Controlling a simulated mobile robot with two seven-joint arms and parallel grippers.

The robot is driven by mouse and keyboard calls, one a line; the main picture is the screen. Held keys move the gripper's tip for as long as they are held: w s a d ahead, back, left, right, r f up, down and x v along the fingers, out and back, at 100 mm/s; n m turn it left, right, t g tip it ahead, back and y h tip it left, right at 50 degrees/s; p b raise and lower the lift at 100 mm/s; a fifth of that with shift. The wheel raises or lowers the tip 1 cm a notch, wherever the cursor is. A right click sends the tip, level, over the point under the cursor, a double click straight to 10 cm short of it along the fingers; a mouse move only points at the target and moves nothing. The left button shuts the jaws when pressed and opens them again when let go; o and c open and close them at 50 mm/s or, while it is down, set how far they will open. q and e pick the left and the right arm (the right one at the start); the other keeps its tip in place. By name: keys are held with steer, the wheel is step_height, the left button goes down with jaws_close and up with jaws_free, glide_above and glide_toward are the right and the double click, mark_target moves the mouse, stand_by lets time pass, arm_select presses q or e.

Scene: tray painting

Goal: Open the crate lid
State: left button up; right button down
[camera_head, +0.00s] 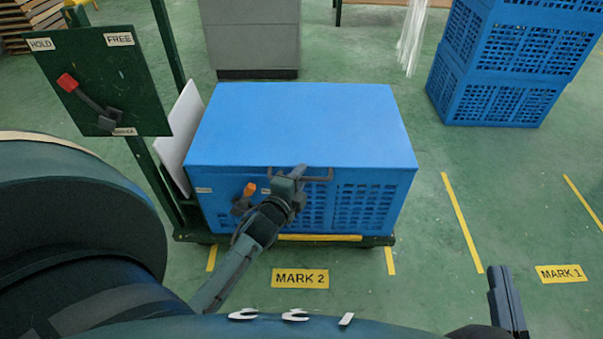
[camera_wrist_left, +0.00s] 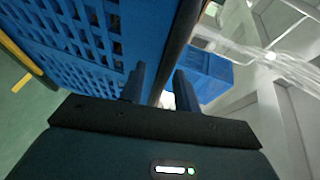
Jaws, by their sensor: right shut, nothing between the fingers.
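The blue crate (camera_head: 370,207) stands on a dark green cart, its flat blue lid (camera_head: 300,120) lying closed on top. A thin handle (camera_head: 322,179) sits at the lid's front edge. My left gripper (camera_head: 297,172) is at the left part of this handle. In the left wrist view its two fingers (camera_wrist_left: 160,88) stand apart with the dark handle bar (camera_wrist_left: 178,45) between them, and a gap shows beside the bar. An orange-knobbed latch (camera_head: 249,189) is on the crate front, left of the gripper. My right gripper (camera_head: 507,300) is at the lower right, shut and empty, away from the crate.
A dark green panel (camera_head: 130,80) at left carries a red-knobbed lever (camera_head: 68,83) tilted towards the HOLD label. A white board (camera_head: 180,135) leans beside the crate. Stacked blue crates (camera_head: 515,70) stand at back right. Floor right of the cart is clear.

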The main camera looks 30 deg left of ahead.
arm_select(q)
steer(key=shift+c, duration=0.4)
jaws_close()
